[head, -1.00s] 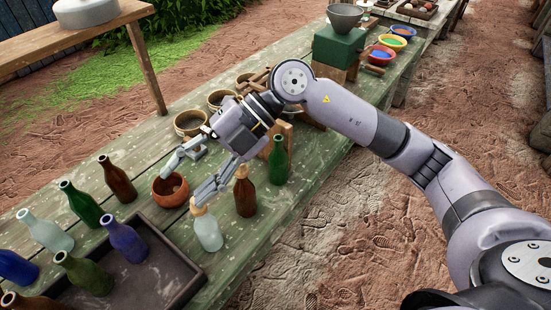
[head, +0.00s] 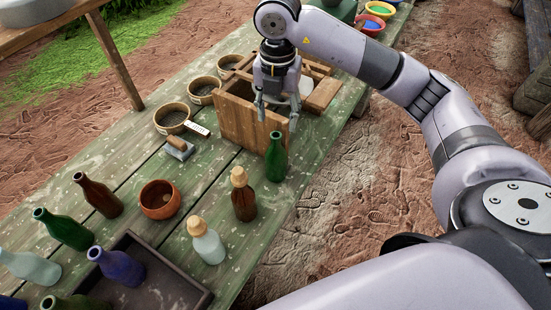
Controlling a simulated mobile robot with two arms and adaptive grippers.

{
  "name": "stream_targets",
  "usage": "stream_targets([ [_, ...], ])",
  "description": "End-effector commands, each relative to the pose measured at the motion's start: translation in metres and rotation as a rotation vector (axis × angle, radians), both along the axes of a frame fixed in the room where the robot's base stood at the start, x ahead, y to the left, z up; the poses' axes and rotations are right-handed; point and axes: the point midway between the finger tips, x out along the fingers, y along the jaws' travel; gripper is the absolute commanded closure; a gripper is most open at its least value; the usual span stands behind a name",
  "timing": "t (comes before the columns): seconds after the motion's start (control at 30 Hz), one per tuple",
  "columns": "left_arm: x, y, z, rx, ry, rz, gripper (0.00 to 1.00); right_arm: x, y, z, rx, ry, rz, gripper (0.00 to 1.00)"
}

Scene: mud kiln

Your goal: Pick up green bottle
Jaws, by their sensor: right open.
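A green bottle (head: 276,160) stands upright on the green plank table, close to the near side of a wooden box (head: 238,122). My right gripper (head: 277,118) points down with its fingers apart and empty, over the box's near edge and just above and behind the bottle's neck in the picture. I cannot tell whether a finger touches the box. A second, darker green bottle (head: 66,231) stands at the left, and an olive-green bottle (head: 66,302) is cut off at the bottom edge. My left gripper is out of view.
A brown corked bottle (head: 243,198) and a pale corked bottle (head: 207,243) stand near the green one. A clay bowl (head: 160,199), a brown bottle (head: 98,195) and a dark tray (head: 170,289) lie further left. Round sieves (head: 172,118) line the far side.

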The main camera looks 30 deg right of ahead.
Motion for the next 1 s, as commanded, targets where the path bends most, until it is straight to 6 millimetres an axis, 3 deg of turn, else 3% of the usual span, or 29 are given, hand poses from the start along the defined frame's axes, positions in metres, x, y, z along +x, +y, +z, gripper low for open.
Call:
stream_targets([
  [0.2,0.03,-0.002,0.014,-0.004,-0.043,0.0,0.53,0.0,0.0,-0.037,0.0,0.003,0.0,0.5],
  [0.33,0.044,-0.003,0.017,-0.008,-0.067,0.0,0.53,0.0,0.0,-0.046,0.001,-0.001,0.0,0.5],
  [0.47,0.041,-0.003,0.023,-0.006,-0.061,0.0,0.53,0.002,0.0,-0.055,0.002,0.002,-0.001,0.5],
  [0.73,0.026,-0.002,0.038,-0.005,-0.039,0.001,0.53,0.006,0.0,-0.093,0.001,0.0,0.0,0.5],
  [1.0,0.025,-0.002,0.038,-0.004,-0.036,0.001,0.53,0.007,0.0,-0.101,0.002,-0.003,0.0,0.5],
])
